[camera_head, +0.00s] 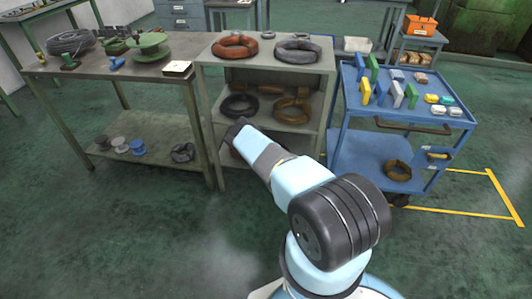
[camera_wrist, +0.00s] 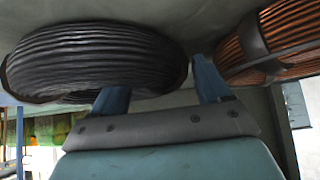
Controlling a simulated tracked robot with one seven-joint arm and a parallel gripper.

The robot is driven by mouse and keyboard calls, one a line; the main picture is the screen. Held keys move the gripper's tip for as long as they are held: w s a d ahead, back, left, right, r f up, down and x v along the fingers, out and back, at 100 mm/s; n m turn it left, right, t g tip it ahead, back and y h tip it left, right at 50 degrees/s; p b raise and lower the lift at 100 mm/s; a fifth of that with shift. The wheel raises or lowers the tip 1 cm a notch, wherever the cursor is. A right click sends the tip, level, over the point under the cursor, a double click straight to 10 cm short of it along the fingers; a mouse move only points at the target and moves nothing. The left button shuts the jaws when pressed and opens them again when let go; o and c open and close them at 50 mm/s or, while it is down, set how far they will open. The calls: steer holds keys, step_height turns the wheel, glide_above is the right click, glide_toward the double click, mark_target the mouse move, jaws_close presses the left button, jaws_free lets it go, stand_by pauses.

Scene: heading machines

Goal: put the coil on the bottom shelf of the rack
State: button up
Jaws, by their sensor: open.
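The rack (camera_head: 329,66) stands ahead of me. Its middle shelf holds a black coil (camera_head: 239,105) at left and a copper-brown coil (camera_head: 293,109) at right. My gripper (camera_head: 238,130) is at the rack's front, close below the black coil in the picture. In the wrist view my gripper's fingers (camera_wrist: 161,90) are apart. The black coil (camera_wrist: 95,62) fills the upper left, behind the left finger; whether it touches is unclear. A copper coil (camera_wrist: 270,42) is at upper right. My arm hides much of the bottom shelf; something reddish-brown (camera_head: 236,151) shows there, partly covered.
A reddish coil (camera_head: 234,46) and a grey coil (camera_head: 298,51) lie on the rack's top. A workbench (camera_head: 110,87) stands left, close to the rack. A blue cart (camera_head: 360,147) stands right, with a brown coil (camera_head: 398,170) on its lower shelf. Floor in front is clear.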

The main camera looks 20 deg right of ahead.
steer(key=shift+s+a+r, duration=0.25)
steer(key=shift+s+r, duration=0.05)
steer(key=shift+r, duration=0.35)
steer(key=v, duration=1)
steer(key=shift+s+r, duration=0.15)
steer(key=shift+s, duration=0.15)
steer(key=shift+a, duration=0.2)
